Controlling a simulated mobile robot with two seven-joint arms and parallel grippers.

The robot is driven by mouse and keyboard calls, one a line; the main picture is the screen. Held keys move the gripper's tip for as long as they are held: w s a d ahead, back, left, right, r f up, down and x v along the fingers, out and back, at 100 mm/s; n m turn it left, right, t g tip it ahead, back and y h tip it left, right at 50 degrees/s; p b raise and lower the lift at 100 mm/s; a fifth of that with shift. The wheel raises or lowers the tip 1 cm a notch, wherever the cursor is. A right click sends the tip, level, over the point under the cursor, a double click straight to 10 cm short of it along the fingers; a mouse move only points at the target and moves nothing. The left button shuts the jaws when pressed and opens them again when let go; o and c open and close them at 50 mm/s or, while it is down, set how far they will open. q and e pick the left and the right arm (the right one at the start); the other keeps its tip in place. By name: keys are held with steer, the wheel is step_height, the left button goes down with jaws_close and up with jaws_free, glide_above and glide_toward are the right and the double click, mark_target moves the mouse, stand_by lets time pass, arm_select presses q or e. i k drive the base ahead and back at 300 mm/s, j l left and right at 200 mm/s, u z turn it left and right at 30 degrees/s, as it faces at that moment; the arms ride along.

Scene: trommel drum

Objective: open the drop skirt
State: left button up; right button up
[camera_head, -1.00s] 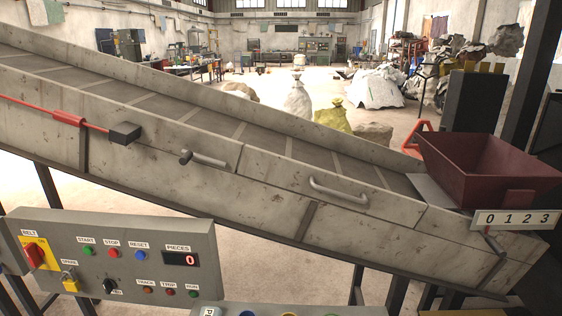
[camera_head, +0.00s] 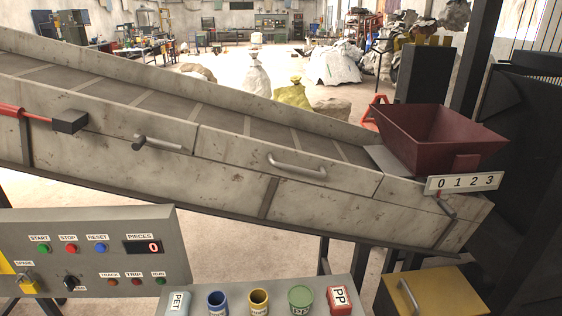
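A sloping conveyor (camera_head: 110,165) with grey, stained side walls crosses the view from upper left to lower right. A side panel (camera_head: 345,180), which looks like the drop skirt, has a grey bar handle (camera_head: 297,166) and lies flush with the conveyor side. To its left is a round-ended lever or latch (camera_head: 156,144) on the side wall. Further left is a black block (camera_head: 69,121) on the end of a red rod (camera_head: 20,112). Neither of my grippers shows in the view.
A control panel (camera_head: 110,225) with buttons and a counter reading 0 stands below left. A shelf with several cups and tags, including a PET tag (camera_head: 180,302), is at the bottom.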

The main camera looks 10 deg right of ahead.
mark_target(213, 143)
steer(key=i+l+u, duration=0.1)
steer(key=l+u, duration=0.25)
steer(key=l, duration=0.5)
steer(key=l+u, duration=0.3)
steer(key=l, duration=0.55)
steer(key=i+j, duration=0.35)
steer(key=j, duration=0.1)
